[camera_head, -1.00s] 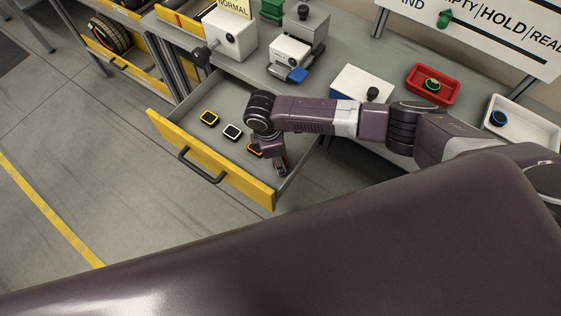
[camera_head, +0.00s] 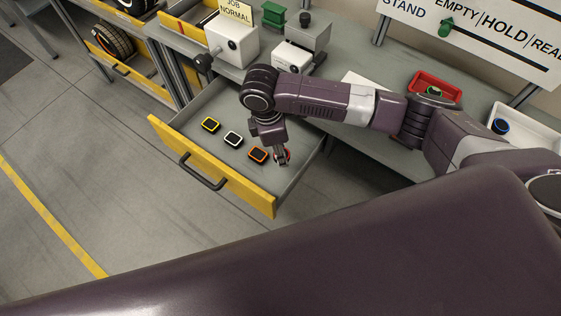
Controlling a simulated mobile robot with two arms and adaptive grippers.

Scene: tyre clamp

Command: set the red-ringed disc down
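My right gripper (camera_head: 281,158) comes in from the right, over the right end of the open drawer. It points down and appears shut on the red-ringed disc (camera_head: 287,153), of which only a small red edge shows beside the fingers. The fingers hide the rest, and I cannot tell whether the disc touches the drawer floor. My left gripper is not in view.
The yellow-fronted drawer (camera_head: 215,168) holds yellow-, white- and orange-rimmed pieces (camera_head: 257,155), the orange one just left of my gripper. On the bench are a red tray (camera_head: 455,93), a white tray (camera_head: 535,132) with a blue-ringed disc (camera_head: 500,126), and a white machine (camera_head: 235,42).

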